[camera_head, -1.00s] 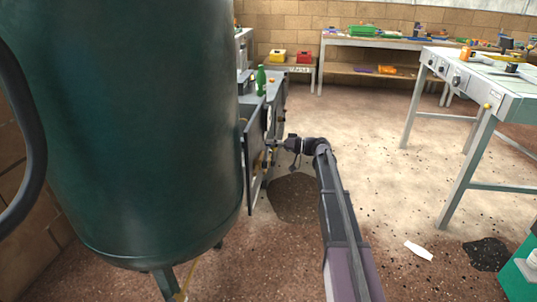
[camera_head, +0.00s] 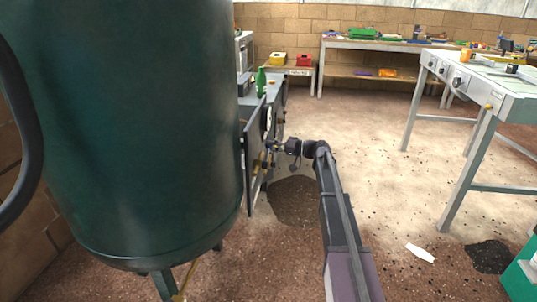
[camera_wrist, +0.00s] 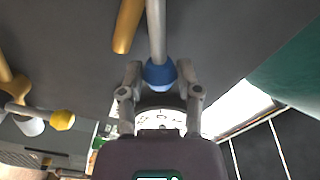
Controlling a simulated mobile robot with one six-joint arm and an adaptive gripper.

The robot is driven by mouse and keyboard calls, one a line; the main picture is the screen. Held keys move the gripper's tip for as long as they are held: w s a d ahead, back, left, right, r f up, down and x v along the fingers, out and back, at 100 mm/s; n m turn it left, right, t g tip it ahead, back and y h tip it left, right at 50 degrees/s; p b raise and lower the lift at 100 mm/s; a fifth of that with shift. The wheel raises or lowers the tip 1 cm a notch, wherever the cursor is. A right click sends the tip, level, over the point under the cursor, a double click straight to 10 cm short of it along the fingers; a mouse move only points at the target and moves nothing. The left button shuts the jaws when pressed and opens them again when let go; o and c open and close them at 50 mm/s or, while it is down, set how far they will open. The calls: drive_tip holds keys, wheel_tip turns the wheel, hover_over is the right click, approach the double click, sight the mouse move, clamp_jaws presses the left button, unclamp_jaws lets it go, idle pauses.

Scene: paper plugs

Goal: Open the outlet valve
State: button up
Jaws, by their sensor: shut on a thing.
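A grey rod with a blue round knob (camera_wrist: 159,74) on its end shows in the wrist view. My gripper (camera_wrist: 159,85) has its two fingers closed on either side of this knob. A yellow bar (camera_wrist: 127,27) lies just left of the rod, and a yellow knob (camera_wrist: 62,120) on a grey stem is at the left. Which of these is the outlet valve is not marked. In the head view my gripper (camera_head: 278,147) is at the dark panel (camera_head: 254,160) beside the green tank (camera_head: 150,130); its fingers are too small to make out there.
A round white dial (camera_wrist: 158,121) is partly hidden behind my gripper. A bench with a green bottle (camera_head: 261,81) stands behind the panel. A white table (camera_head: 485,90) is at the right. The floor (camera_head: 370,150) between is mostly open.

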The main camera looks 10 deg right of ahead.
drive_tip(key=shift+w+d+f+m+b, duration=0.1)
drive_tip(key=shift+w+f+m+b, duration=0.05)
drive_tip(key=shift+f+m+b, duration=0.4)
drive_tip(key=shift+w+f+m+b, duration=0.15)
drive_tip(key=shift+f+m+b, duration=0.3)
drive_tip(key=shift+m, duration=0.5)
drive_tip(key=shift+w+f, duration=0.1)
drive_tip(key=shift+f, duration=0.05)
drive_tip(key=shift+f+m+b, duration=0.8)
drive_tip(key=shift+m+b, duration=0.2)
drive_tip(key=shift+m, duration=0.3)
drive_tip(key=o, duration=0.9)
drive_tip(key=shift+c, duration=0.2)
